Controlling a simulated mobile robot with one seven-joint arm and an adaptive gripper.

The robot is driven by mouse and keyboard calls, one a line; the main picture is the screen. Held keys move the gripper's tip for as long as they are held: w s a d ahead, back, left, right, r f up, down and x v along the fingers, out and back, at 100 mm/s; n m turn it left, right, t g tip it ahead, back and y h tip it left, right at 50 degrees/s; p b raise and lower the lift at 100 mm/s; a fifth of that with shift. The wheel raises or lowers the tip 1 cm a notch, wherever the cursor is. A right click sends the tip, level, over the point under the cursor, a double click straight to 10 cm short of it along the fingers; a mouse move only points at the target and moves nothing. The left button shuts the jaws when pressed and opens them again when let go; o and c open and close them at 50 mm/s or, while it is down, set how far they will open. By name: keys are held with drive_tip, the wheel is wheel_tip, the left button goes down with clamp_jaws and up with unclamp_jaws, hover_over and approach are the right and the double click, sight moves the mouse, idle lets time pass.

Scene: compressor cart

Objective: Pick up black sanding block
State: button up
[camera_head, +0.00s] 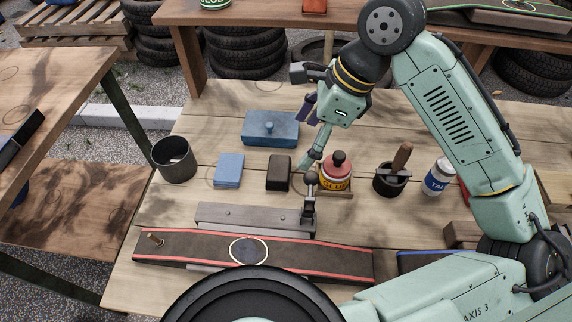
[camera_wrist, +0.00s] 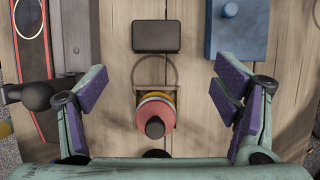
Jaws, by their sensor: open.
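The black sanding block (camera_head: 279,172) lies flat on the wooden bench, between a blue block and the glue pot. In the wrist view the black sanding block (camera_wrist: 156,37) is at the upper centre, beyond the fingertips and apart from them. My gripper (camera_head: 311,135) hangs above the bench, up and right of the block in the head view. The glue pot (camera_wrist: 155,108) shows below, between the fingers.
The glue pot (camera_head: 336,176) with its red lid stands close right of the block. The blue block (camera_head: 229,169) lies to the left, and a blue lidded box (camera_head: 270,129) is behind. A metal bar (camera_head: 250,217) and a red-edged belt (camera_head: 190,249) lie in front.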

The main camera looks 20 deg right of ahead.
sight(286, 168)
drive_tip(key=x, duration=0.6)
drive_tip(key=p+x, duration=0.1)
drive_tip(key=x, duration=0.3)
drive_tip(key=shift+s+a, duration=0.2)
drive_tip(key=shift+s, duration=0.05)
drive_tip(key=shift+c, duration=0.3)
drive_tip(key=c, duration=1.2)
